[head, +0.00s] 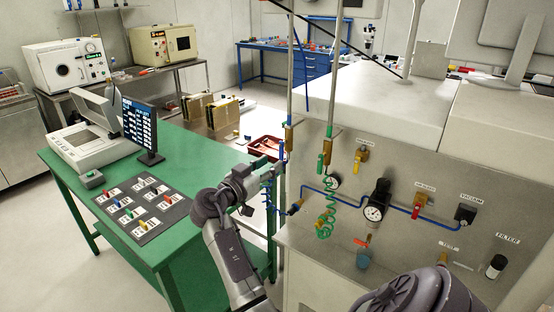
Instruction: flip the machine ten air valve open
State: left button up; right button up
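Two vertical pipes come down in front of the machine (345,100). The left pipe carries a brass valve (289,137) with a blue part beside it, above a coiled blue hose. The right pipe carries another brass valve (327,147) with a green handle (320,166), above a coiled green hose. No readable label says which is the machine ten air valve.
The machine's front panel has a gauge (375,212), a red-handled valve (418,206), a yellow valve (361,156) and a black knob (496,265). A green table (190,248) stands left, with a monitor (140,130) and a dark board (142,208). A red tray (266,147) lies behind my gripper.

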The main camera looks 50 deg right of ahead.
jog(key=a, duration=0.7)
jog(key=shift+s, duration=0.3)
